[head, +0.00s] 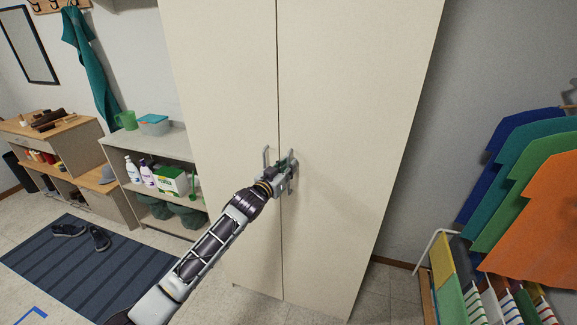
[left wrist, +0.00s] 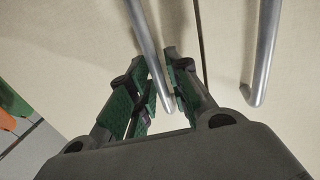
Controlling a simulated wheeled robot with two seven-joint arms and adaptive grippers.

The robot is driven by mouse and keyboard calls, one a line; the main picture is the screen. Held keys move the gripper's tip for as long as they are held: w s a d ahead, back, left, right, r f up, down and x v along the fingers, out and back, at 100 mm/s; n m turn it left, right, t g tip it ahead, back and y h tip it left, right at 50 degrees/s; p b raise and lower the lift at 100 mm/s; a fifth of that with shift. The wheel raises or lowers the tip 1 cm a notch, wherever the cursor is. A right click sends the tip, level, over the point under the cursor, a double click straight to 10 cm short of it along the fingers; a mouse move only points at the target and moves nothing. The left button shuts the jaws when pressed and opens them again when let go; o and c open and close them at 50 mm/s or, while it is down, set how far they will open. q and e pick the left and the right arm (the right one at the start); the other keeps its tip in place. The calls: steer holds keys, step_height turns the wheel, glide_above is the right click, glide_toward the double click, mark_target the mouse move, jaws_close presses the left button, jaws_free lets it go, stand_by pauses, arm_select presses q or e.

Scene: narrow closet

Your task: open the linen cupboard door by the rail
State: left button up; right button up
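The tall cream linen cupboard (head: 225,80) has two doors with a seam between them, both closed in the head view. Each door has an upright metal rail near the seam. The left door's rail (head: 266,158) is free; it shows at the right of the left wrist view (left wrist: 264,60). My left gripper (head: 287,168) is at the right door's rail. In the left wrist view this rail (left wrist: 145,30) passes between the fingers of my left gripper (left wrist: 157,75), whose green pads close in on both sides of it. The arm partly hides the rail in the head view. My right gripper is not in view.
A low shelf (head: 165,140) with bottles and boxes stands left of the cupboard. A striped mat (head: 85,262) with shoes lies on the floor. Coloured shirts (head: 530,190) and a rack (head: 450,280) are at the right. Some floor before the cupboard is clear.

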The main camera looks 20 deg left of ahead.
arm_select(q)
steer(key=shift+w+d, duration=0.1)
steer(key=shift+w, duration=0.2)
steer(key=shift+c, duration=0.2)
jaws_close()
steer(key=shift+s, duration=0.1)
